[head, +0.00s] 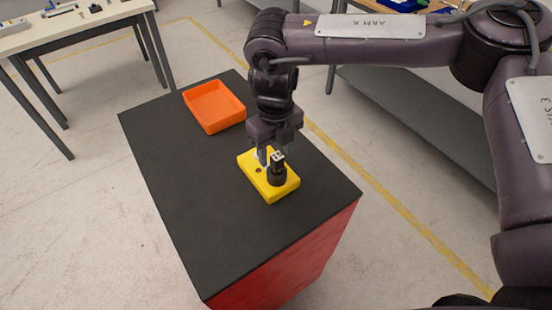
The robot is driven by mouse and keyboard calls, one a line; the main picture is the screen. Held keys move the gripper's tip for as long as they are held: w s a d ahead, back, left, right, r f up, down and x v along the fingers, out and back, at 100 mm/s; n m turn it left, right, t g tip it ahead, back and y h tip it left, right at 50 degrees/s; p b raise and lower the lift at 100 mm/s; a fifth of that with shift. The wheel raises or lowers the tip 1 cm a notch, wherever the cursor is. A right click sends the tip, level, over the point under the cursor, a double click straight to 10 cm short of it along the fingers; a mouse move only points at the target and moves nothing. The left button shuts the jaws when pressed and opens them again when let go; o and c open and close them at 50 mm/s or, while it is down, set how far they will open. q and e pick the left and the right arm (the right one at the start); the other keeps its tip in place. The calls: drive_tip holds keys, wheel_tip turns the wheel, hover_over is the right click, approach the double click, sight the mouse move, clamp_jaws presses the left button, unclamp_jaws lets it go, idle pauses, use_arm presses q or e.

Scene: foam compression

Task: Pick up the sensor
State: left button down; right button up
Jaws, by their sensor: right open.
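A yellow block (279,193) lies on the black top of a red cabinet (190,215). A small dark cylindrical piece with a pale top, which looks like the sensor (277,174), stands upright on the block's near part. My right gripper (269,158) points down over the block, open, with its fingertips close to the upper part of the sensor. I cannot tell whether the fingers straddle the sensor or stay beside it. A dark hole and a small white spot show on the block's far part. My left gripper is not in view.
An orange tray (213,106), which looks empty, sits behind the block on the cabinet top. The left and front of the top are clear. A table (75,27) with small items stands at the back left; a grey bench (420,115) stands at the right.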

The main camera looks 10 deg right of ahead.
sight(277, 168)
drive_tip(key=shift+s+d+f+p, duration=0.2)
drive_tip(key=shift+s+f+p, duration=0.2)
drive_tip(key=shift+f+p, duration=0.45)
drive_tip(key=f, duration=0.2)
drive_tip(key=shift+w+f+p, duration=0.35)
drive_tip(key=shift+w+f, duration=0.15)
drive_tip(key=shift+f, duration=0.15)
drive_tip(key=shift+s, duration=0.2)
drive_tip(key=shift+c, duration=1.9)
drive_tip(key=shift+w, duration=0.1)
drive_tip(key=c, duration=0.7)
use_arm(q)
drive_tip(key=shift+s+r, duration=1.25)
use_arm(e)
drive_tip(key=shift+r, duration=0.1)
clamp_jaws()
